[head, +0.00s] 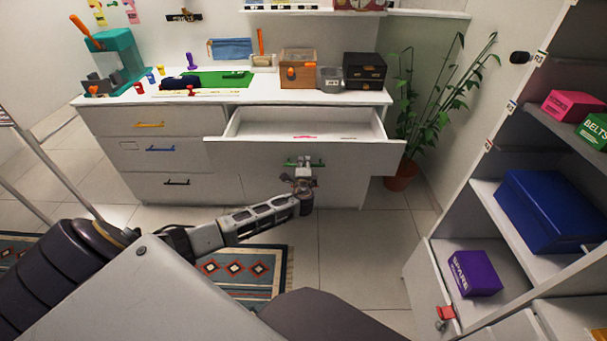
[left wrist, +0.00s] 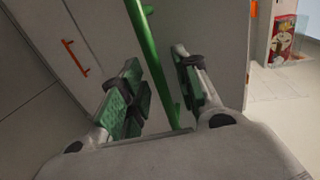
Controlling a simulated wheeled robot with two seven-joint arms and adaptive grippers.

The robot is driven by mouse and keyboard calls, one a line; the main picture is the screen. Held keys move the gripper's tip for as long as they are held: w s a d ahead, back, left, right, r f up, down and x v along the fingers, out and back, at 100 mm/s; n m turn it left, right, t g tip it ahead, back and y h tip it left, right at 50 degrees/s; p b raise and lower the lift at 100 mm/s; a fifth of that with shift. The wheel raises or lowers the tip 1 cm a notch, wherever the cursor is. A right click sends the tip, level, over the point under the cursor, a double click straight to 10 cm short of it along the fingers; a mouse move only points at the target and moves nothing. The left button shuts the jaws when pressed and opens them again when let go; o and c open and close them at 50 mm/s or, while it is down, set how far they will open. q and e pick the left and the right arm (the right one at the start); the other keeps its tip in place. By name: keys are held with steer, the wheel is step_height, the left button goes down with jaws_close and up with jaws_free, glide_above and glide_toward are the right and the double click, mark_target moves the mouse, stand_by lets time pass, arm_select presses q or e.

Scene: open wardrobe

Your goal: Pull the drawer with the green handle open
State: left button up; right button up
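The drawer with the green handle (head: 380,155) stands pulled out at the upper right of the white dresser, its inside showing from above. Its green handle (head: 290,162) is a horizontal bar on the front. My left gripper (head: 304,170) is at this handle, partly covering it. In the left wrist view the green handle (left wrist: 148,55) runs between the two fingers of my left gripper (left wrist: 158,92). The fingers stand apart, with a gap between the handle and the right finger. Contact at the left finger is unclear. My right gripper is not in view.
Drawers with orange (head: 149,125), blue (head: 160,149) and dark handles are closed at left. A potted plant (head: 402,170) stands right of the dresser. An open shelf unit (head: 480,220) with boxes is at right. A patterned rug (head: 245,270) lies on the floor.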

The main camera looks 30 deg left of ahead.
arm_select(q)
steer(key=v, duration=1.1)
steer(key=shift+s, duration=0.35)
steer(key=shift+d, duration=0.15)
stand_by(0.4)
